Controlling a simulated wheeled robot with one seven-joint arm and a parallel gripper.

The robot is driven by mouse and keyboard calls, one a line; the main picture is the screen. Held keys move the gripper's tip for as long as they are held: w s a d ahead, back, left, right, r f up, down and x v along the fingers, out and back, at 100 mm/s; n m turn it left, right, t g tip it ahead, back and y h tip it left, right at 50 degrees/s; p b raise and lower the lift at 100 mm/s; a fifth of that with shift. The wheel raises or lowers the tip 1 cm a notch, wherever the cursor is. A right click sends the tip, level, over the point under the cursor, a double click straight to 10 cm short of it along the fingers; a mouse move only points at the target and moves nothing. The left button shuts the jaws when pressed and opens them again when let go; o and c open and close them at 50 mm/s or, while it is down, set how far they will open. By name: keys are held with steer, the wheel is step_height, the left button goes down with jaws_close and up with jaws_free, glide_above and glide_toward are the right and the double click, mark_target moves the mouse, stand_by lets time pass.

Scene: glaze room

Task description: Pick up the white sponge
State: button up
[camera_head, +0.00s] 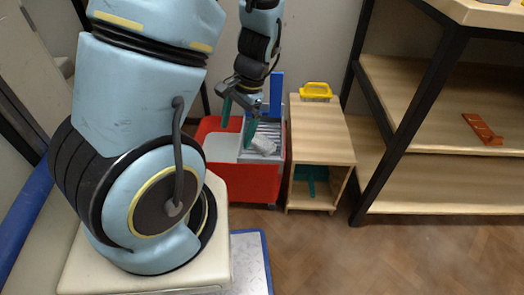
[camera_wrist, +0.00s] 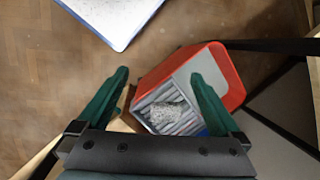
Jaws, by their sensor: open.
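The white sponge (camera_head: 264,145) lies on the grey ribbed rack (camera_head: 247,155) in the red bucket (camera_head: 255,182). In the wrist view the sponge (camera_wrist: 166,116) looks pale and speckled, resting on the ribbed rack between my fingertips in the picture. My gripper (camera_head: 238,115) has green fingers and is open above the bucket; in the wrist view its fingers (camera_wrist: 158,78) are spread wide with nothing between them. The gap in height between fingers and sponge is hard to judge.
A small wooden cabinet (camera_head: 318,131) with a yellow-handled item (camera_head: 316,91) on top stands right of the bucket. A wooden shelf unit (camera_head: 440,193) with a black frame stands further right, holding an orange item (camera_head: 482,128). A blue-edged white board (camera_wrist: 112,12) lies nearby. Floor at right front is clear.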

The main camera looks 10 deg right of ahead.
step_height(320, 180, down, 10)
steer(key=d+m+t+y+b, duration=0.2)
steer(key=d+m+y+b, duration=0.15)
steer(key=m, duration=0.25)
steer(key=m+t+b, duration=0.6)
steer(key=m+t, duration=0.3)
steer(key=m, duration=0.4)
glide_toward(263, 143)
steer(key=shift+y, duration=0.25)
steer(key=b+x, duration=0.1)
steer(key=x, duration=0.2)
steer(key=b+x, duration=0.1)
steer(key=x, duration=0.1)
steer(key=b+x, duration=0.1)
steer(key=x, duration=0.2)
steer(key=shift+w+d+f, duration=0.1)
steer(key=shift+w+f, duration=0.2)
steer(key=shift+f, duration=0.1)
steer(key=shift+w+a, duration=0.2)
steer(key=shift+w, duration=0.1)
steer(key=shift+c, duration=0.2)
